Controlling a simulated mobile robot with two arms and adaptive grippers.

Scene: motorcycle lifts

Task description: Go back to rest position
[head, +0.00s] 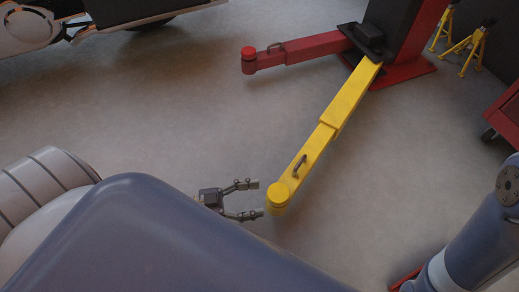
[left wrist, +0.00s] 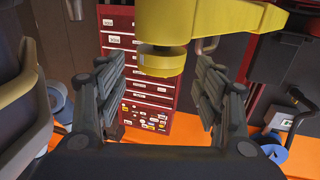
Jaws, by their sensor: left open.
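My left gripper (head: 251,199) is open and empty in the head view. Its fingertips are close to the round end pad of the yellow lift arm (head: 322,138). In the left wrist view the open fingers (left wrist: 160,95) stand on both sides of the picture. The yellow arm's round end (left wrist: 162,60) shows above and beyond them, between the fingers. I cannot tell whether they touch it. My right gripper is out of view; only part of my right arm shows at the lower right of the head view.
A red lift arm (head: 305,48) reaches left from the dark lift post (head: 402,35). Yellow stands (head: 474,45) and a red wheeled cabinet (head: 505,115) are at the right. A vehicle (head: 40,28) is at the upper left. A red drawer cabinet (left wrist: 155,105) shows in the wrist view.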

